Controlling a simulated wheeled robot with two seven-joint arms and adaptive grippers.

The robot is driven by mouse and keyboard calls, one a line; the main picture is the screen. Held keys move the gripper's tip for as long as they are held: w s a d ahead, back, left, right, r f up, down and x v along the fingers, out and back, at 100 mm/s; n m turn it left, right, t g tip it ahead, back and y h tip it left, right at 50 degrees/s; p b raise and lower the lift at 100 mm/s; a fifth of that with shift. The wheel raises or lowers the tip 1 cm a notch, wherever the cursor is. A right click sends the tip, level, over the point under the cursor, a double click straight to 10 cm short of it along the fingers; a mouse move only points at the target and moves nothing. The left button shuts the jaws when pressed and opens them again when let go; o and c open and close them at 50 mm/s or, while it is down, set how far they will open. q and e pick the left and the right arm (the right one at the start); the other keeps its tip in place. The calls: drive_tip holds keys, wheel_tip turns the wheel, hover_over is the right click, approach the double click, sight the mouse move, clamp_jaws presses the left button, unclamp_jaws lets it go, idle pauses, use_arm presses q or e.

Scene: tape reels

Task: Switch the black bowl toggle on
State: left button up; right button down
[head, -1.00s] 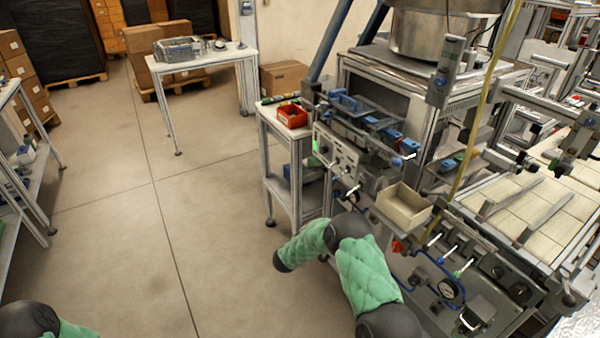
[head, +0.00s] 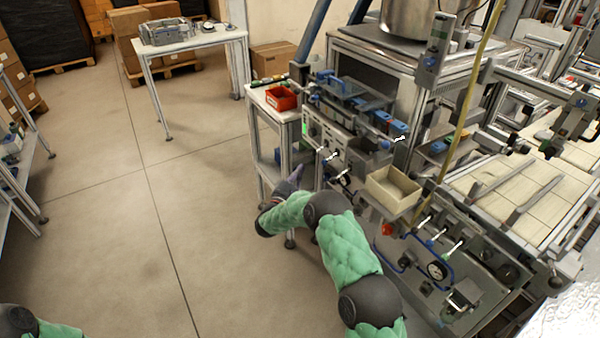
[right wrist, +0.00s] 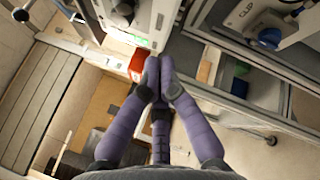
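The control panel (head: 321,131) with a green light, knobs and small levers is on the machine's front, below the metal bowl (head: 415,18). I cannot single out the black bowl toggle among these small controls. My right gripper (head: 295,174) has purple fingers and is in front of and below this panel, apart from it in the head view. In the right wrist view my right gripper (right wrist: 160,72) has its fingertips together, with nothing seen between them. A pale panel face (right wrist: 140,20) lies beyond the tips. Only part of my left arm shows at the lower left corner; its gripper is outside the view.
A red bin (head: 281,98) stands on a small side table left of the panel. A beige open box (head: 393,187) sticks out right of it, above my right arm. More levers and a gauge (head: 437,270) are lower right. The floor at left is clear.

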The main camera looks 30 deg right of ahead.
sight(318, 150)
drive_tip(key=b+x, duration=0.2)
drive_tip(key=x, duration=0.5)
drive_tip(key=shift+w+d+b, duration=0.1)
drive_tip(key=shift+d+b, duration=0.15)
drive_tip(key=shift+b, duration=0.05)
drive_tip(key=s+r, duration=0.1)
drive_tip(key=s+a+b, duration=0.1)
drive_tip(key=s, duration=0.1)
drive_tip(key=shift+s+a+r, duration=0.1)
drive_tip(key=shift+r, duration=0.3)
